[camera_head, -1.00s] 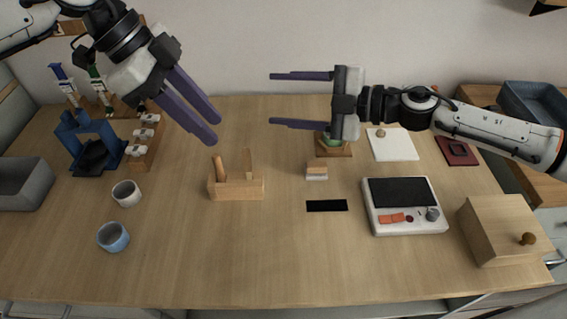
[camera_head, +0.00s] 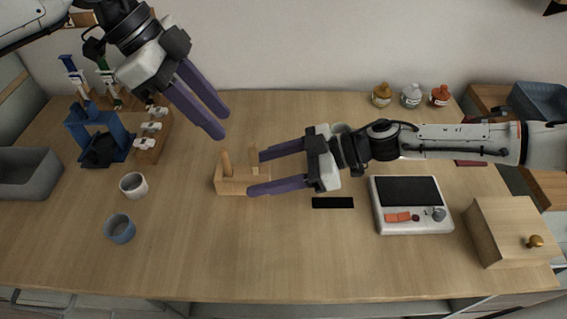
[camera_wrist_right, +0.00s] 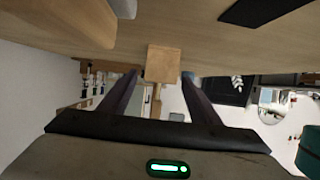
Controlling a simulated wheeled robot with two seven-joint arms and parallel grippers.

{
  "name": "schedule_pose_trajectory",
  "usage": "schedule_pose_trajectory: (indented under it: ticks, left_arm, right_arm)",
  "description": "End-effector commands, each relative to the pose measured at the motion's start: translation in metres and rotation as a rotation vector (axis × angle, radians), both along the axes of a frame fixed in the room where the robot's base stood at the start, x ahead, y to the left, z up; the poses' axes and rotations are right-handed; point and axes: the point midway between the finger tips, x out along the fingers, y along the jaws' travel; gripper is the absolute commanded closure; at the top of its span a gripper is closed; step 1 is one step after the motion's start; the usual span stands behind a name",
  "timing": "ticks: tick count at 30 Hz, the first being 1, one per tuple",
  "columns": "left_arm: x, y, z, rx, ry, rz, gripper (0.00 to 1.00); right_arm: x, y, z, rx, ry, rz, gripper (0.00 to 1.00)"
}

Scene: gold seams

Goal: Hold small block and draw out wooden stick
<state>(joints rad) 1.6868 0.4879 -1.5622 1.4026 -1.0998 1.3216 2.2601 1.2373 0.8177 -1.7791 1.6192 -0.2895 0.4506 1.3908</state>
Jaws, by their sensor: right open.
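A small wooden block (camera_head: 230,187) stands on the table with a round wooden stick (camera_head: 227,163) and a flat upright piece (camera_head: 254,158) rising from it. The right wrist view shows a square wooden face (camera_wrist_right: 163,64) with a narrow stem, between and beyond the fingers. My right gripper (camera_head: 256,173) is open, its tips around the right end of the block in the head view. Contact cannot be told. My left gripper (camera_head: 221,125) is open and empty above and behind the block. The fingers partly cover the block's right end.
A white cup (camera_head: 133,186) and a blue cup (camera_head: 120,229) stand left of the block. A blue stand (camera_head: 92,135) is at the back left. A black strip (camera_head: 333,203), a white device (camera_head: 411,222) and a wooden box (camera_head: 510,230) lie right. The front table is clear.

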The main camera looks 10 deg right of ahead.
Motion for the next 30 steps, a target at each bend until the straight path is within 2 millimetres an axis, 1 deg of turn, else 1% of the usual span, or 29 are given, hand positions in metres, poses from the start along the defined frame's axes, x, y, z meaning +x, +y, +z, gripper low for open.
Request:
schedule_pose_trajectory:
  ticks: [1, 3, 9, 14, 20, 21, 23, 27, 29, 30]
  left_arm:
    - [0.0, 0.0, 0.0, 0.0, 0.0, 0.0, 0.69]
    - [0.0, 0.0, 0.0, 0.0, 0.0, 0.0, 0.69]
    - [0.0, 0.0, 0.0, 0.0, 0.0, 0.0, 0.69]
    - [0.0, 0.0, 0.0, 0.0, 0.0, 0.0, 0.69]
    - [0.0, 0.0, 0.0, 0.0, 0.0, 0.0, 0.69]
    - [0.0, 0.0, 0.0, 0.0, 0.0, 0.0, 0.69]
    - [0.0, 0.0, 0.0, 0.0, 0.0, 0.0, 0.69]
    - [0.0, 0.0, 0.0, 0.0, 0.0, 0.0, 0.69]
    - [0.0, 0.0, 0.0, 0.0, 0.0, 0.0, 0.69]
    - [0.0, 0.0, 0.0, 0.0, 0.0, 0.0, 0.69]
  right_arm:
    - [0.002, 0.009, -0.003, 0.001, 0.0, 0.002, 0.43]
    - [0.003, 0.02, -0.008, 0.001, 0.0, 0.002, 0.43]
    - [0.008, 0.038, -0.016, 0.0, -0.003, -0.001, 0.43]
    - [0.009, 0.043, -0.018, 0.0, -0.003, -0.002, 0.43]
    - [0.009, 0.043, -0.018, 0.0, -0.003, -0.002, 0.43]
    - [0.009, 0.043, -0.018, 0.0, -0.003, -0.002, 0.46]
    - [0.009, 0.043, -0.018, 0.0, -0.003, -0.002, 0.56]
    - [0.009, 0.043, -0.018, 0.0, -0.003, -0.002, 0.8]
    - [0.009, 0.043, -0.018, 0.0, -0.003, -0.002, 0.9]
    - [0.009, 0.043, -0.018, 0.0, -0.003, -0.002, 0.92]
